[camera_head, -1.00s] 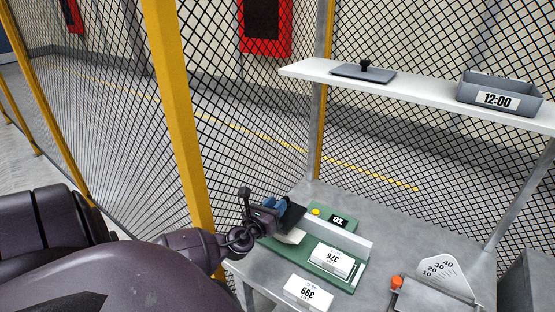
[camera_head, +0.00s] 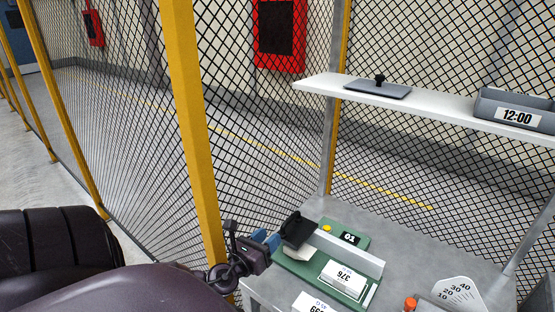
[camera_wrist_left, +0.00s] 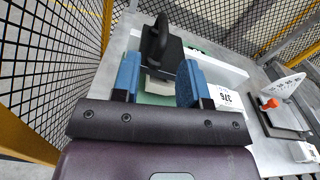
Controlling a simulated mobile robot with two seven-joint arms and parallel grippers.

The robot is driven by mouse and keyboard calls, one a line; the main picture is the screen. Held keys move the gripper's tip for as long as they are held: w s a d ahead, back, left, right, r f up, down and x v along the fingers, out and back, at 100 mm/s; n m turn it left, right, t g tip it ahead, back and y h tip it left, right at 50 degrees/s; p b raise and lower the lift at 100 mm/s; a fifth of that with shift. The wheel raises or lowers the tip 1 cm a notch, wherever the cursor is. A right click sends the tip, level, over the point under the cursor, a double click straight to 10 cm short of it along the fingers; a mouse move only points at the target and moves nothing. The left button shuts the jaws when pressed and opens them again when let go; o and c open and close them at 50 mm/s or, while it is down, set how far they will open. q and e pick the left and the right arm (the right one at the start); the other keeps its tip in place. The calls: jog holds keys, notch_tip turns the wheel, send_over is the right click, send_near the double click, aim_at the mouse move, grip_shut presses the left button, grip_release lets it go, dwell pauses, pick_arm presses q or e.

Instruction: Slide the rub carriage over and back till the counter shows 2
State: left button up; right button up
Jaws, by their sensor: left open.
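The rub carriage (camera_head: 298,228) is a dark block at the left end of the green base (camera_head: 305,268), beside an upright pale rail (camera_head: 345,252). In the left wrist view the carriage (camera_wrist_left: 167,57) shows a black upright handle, just beyond my fingertips. The counter (camera_head: 349,239) on the base reads 01. My left gripper (camera_head: 275,240) is open at the near left side of the carriage. Its two blue fingers (camera_wrist_left: 158,78) are spread with nothing clearly held between them; whether either touches the carriage I cannot tell. My right gripper is out of view.
A white box marked 376 (camera_head: 345,277) sits on the base, and another white box (camera_head: 315,303) lies nearer. A yellow button (camera_head: 327,228) is beside the counter. A shelf (camera_head: 430,107) overhangs the bench; mesh fence and a yellow post (camera_head: 196,130) stand at left.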

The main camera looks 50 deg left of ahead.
pick_arm(q)
jog(key=shift+v, duration=1.15)
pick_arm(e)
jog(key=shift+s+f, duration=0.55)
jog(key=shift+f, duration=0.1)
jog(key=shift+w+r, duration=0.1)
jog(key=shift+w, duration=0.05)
